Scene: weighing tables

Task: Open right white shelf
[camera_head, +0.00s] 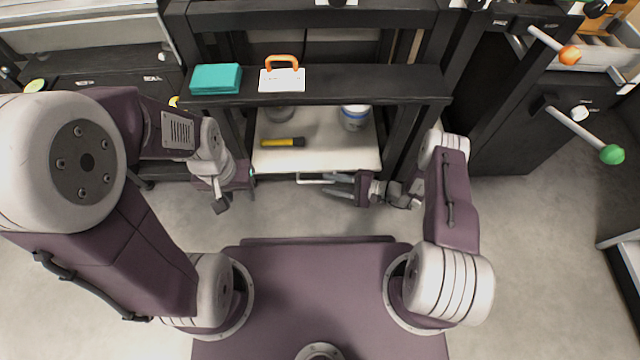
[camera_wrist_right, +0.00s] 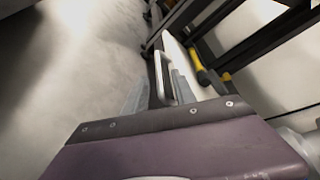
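A white shelf (camera_head: 315,160) sits low in the black frame in the middle of the head view, with a pale bar handle (camera_head: 316,179) on its front edge. The handle also shows in the right wrist view (camera_wrist_right: 162,72). My right gripper (camera_head: 338,187) is open at the handle's right end. In the wrist view the handle lies between its spread fingers (camera_wrist_right: 158,98), closer to the right finger; contact cannot be made out. My left gripper (camera_head: 221,204) hangs left of the shelf, apart from it; its finger opening is unclear.
The shelf holds a yellow-and-black tool (camera_head: 283,142) and a white-and-blue tub (camera_head: 354,117). A black ledge (camera_head: 345,82) above carries a teal block (camera_head: 216,78) and an orange-handled white item (camera_head: 282,79). Bars with orange (camera_head: 569,55) and green (camera_head: 612,154) knobs jut out at right.

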